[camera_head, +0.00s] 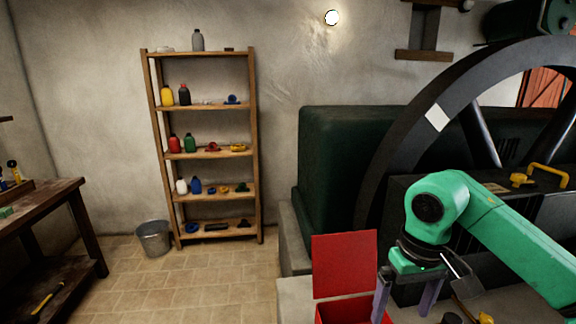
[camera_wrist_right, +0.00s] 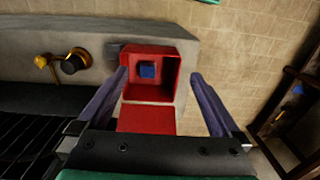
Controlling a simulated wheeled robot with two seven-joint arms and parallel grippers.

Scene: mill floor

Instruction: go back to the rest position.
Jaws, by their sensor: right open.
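My right gripper (camera_head: 405,308) is at the lower right of the head view, its two purple-grey fingers pointing down and spread apart. In the right wrist view the open fingers (camera_wrist_right: 160,78) frame a red box (camera_wrist_right: 174,90) from above, with nothing held between them. The box stands with its red lid (camera_head: 343,265) open, and a small blue block (camera_wrist_right: 147,70) lies inside it. In the head view only the top of the box (camera_head: 340,314) shows, just left of the fingers. My left gripper is not in view.
A large dark flywheel (camera_head: 400,130) and green machine housing (camera_head: 335,160) stand close behind my right arm. A wooden shelf (camera_head: 215,245) with bottles and small parts stands at the wall, a metal bucket (camera_head: 154,238) beside it. A workbench (camera_head: 60,205) is at left. Tiled floor (camera_head: 190,285) between is clear.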

